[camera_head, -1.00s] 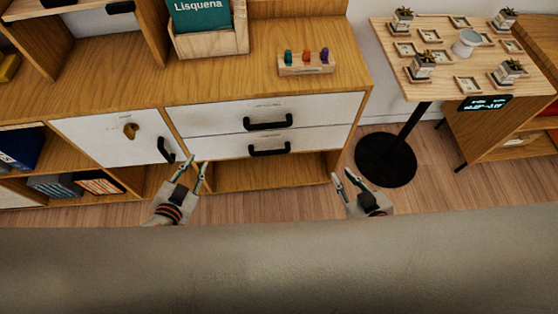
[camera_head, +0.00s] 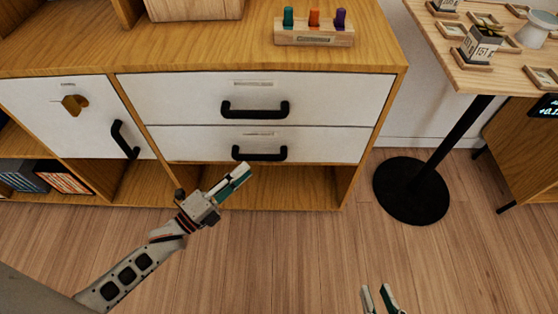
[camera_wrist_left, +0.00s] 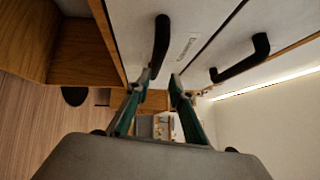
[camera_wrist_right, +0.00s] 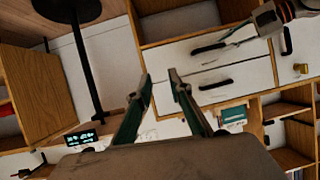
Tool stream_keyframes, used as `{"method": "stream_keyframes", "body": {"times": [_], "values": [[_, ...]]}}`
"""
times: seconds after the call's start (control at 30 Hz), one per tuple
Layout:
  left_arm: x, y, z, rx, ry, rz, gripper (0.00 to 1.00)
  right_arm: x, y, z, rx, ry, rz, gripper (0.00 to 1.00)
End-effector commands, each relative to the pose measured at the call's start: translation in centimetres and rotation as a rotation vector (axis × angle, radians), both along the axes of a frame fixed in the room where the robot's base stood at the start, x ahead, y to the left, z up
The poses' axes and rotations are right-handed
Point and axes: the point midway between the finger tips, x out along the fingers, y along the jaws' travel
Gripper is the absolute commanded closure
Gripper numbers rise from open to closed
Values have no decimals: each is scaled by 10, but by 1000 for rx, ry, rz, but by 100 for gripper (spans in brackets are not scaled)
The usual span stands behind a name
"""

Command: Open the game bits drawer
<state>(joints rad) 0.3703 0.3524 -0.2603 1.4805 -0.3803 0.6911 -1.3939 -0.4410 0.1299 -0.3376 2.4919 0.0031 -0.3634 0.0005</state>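Two white drawers are stacked in the wooden cabinet, both shut. The upper drawer (camera_head: 330,97) has a black handle (camera_head: 255,109), and the lower drawer (camera_head: 190,145) has a black handle (camera_head: 259,154). Their small labels are too blurred to read, so I cannot tell which holds game bits. My left gripper (camera_head: 242,172) is open and empty, just below the lower handle. In the left wrist view its fingertips (camera_wrist_left: 162,79) lie close to the lower handle (camera_wrist_left: 162,45), apparently not around it. My right gripper (camera_head: 375,289) is open and empty over the floor.
A white door (camera_head: 60,115) with a black handle is left of the drawers. A peg block (camera_head: 314,38) with coloured pegs stands on the cabinet top. A round black stand base (camera_head: 411,191) is on the floor to the right. Floor before the cabinet is clear.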

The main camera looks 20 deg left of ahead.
Motion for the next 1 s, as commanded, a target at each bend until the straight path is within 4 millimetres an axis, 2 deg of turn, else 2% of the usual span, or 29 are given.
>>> {"method": "stream_keyframes", "body": {"times": [0.03, 0.07, 0.27, 0.7, 1.0], "values": [[-3, 1, -13, 12, 1, -4, 78, -3, 0, -8, 4, 15, -1, 80], [-2, 1, -14, 19, -7, -6, 78, -3, 1, -7, 5, 15, -2, 80], [11, -5, -7, 29, -31, -9, 78, -1, 2, -4, 16, 9, -4, 80], [62, -34, -1, 29, -25, -9, 78, -5, 11, -7, 77, 25, -16, 80], [69, -37, 1, 29, -25, -8, 78, -5, 12, -7, 86, 25, -17, 80]]}}
